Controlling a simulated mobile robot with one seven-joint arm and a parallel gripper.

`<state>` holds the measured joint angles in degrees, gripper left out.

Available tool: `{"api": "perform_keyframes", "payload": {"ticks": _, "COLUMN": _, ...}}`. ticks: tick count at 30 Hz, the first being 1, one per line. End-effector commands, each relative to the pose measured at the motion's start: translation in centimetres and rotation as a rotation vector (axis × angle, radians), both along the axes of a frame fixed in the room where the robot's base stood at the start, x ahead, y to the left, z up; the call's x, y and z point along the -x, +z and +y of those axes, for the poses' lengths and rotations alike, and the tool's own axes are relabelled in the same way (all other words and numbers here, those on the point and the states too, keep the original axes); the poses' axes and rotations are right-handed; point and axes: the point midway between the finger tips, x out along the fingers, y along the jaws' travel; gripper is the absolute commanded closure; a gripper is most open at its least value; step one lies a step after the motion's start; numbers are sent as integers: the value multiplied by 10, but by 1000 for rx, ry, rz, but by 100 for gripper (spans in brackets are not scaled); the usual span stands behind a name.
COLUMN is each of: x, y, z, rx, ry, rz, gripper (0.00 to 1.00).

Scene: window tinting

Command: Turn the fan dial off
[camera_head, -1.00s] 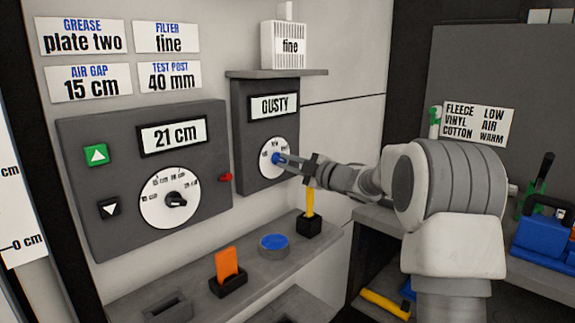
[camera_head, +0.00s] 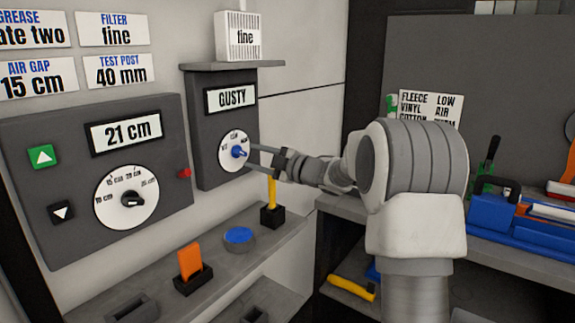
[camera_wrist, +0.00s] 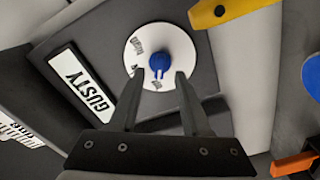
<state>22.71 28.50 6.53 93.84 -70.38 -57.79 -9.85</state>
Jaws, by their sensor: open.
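The fan dial (camera_head: 229,163) is a white disc on a dark grey panel (camera_head: 209,172) under a display reading GUSTY (camera_head: 231,97). Its blue knob (camera_head: 239,152) sits at the centre of the disc. In the wrist view the knob (camera_wrist: 158,52) is just beyond my fingertips, its pointer toward the gap between them. The dial's small labels are partly hidden and hard to read. My gripper (camera_head: 250,157) is open and empty in front of the dial. Its fingers (camera_wrist: 160,75) are spread on either side of the pointer's line, apparently clear of the knob.
A larger panel (camera_head: 60,225) with a 21 cm display and black-knobbed dial is at left. A red button (camera_head: 184,173) projects between panels. Below, a shelf (camera_head: 215,268) holds a yellow tool (camera_head: 271,190), a blue disc (camera_head: 239,235) and an orange piece (camera_head: 190,261).

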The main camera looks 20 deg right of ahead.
Motion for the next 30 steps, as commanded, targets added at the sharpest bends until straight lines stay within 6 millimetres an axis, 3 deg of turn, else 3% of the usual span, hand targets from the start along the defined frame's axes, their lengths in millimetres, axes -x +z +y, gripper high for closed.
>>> {"api": "perform_keyframes", "payload": {"ticks": 15, "x": 98, "y": 1, "z": -71, "rx": 0, "ry": -3, "rz": 1, "gripper": 52}}
{"api": "perform_keyframes", "payload": {"ticks": 21, "x": 115, "y": 0, "z": -84, "rx": 1, "ry": -1, "rz": 0, "gripper": 52}}
{"api": "perform_keyframes", "payload": {"ticks": 30, "x": 118, "y": 0, "z": -85, "rx": 0, "ry": 0, "rz": 0, "gripper": 52}}
